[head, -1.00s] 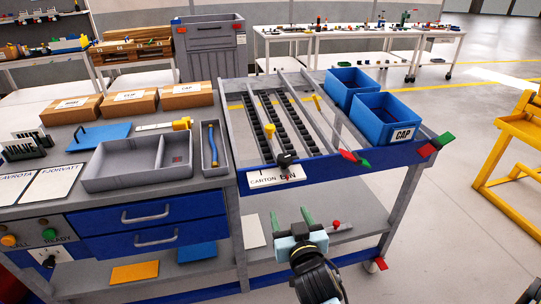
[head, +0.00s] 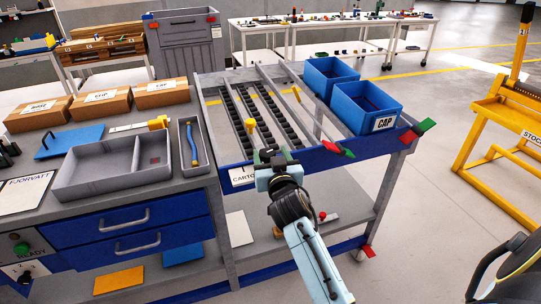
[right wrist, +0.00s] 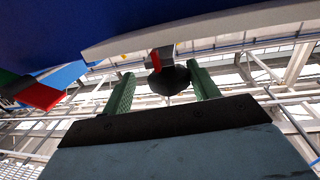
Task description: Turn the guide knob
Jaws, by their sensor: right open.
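The dark round guide knob (right wrist: 170,80) shows in the right wrist view, with a red and grey piece beside it. The right gripper is open. Contact with the knob cannot be made out. My left gripper is not in view.
Blue bins (head: 366,107) stand on the cart's right side. A red and green piece (head: 338,149) sticks out of the front edge, right of the gripper. A grey tray (head: 95,172) lies on the left bench. A yellow stand (head: 490,130) is at right, with clear floor between.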

